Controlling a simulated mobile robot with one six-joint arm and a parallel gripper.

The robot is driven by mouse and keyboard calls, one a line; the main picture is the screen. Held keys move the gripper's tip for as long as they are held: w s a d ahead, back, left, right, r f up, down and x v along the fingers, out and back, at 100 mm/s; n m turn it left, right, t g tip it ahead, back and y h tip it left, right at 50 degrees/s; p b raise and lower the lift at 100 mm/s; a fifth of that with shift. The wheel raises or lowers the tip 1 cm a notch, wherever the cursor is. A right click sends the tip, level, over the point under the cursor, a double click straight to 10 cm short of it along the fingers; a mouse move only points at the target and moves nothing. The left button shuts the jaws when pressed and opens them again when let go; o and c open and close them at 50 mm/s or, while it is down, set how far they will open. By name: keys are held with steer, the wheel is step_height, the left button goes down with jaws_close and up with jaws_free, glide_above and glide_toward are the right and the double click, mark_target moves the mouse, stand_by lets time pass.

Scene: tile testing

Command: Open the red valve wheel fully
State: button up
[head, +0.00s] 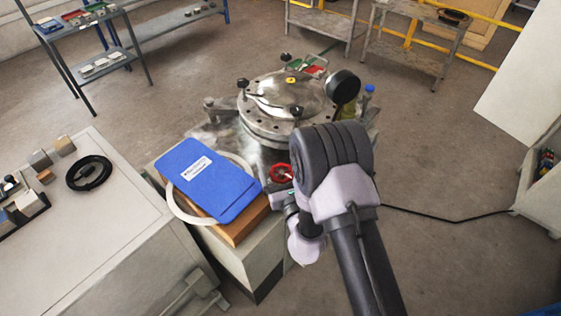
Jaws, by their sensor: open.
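The red valve wheel (281,173) is a small ring low on the near side of the round metal vessel (272,128), right of the blue folder. My gripper (286,190) is at the wheel's near side, small and partly hidden by my wrist. Its jaws are open. I cannot tell whether the fingers touch the wheel or are around its rim. My grey and white arm covers the area just right of the wheel. How far the wheel is turned does not show.
A blue folder (208,178) lies on a wooden block (250,222) beside the wheel, with a white hose ring (181,211) under it. A bench (120,240) stands at left. A black gauge (343,86) rises behind my arm. A black cable (440,217) crosses open floor at right.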

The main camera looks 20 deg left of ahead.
mark_target(274, 174)
steer(key=shift+c, duration=0.5)
steer(key=c, duration=1.3)
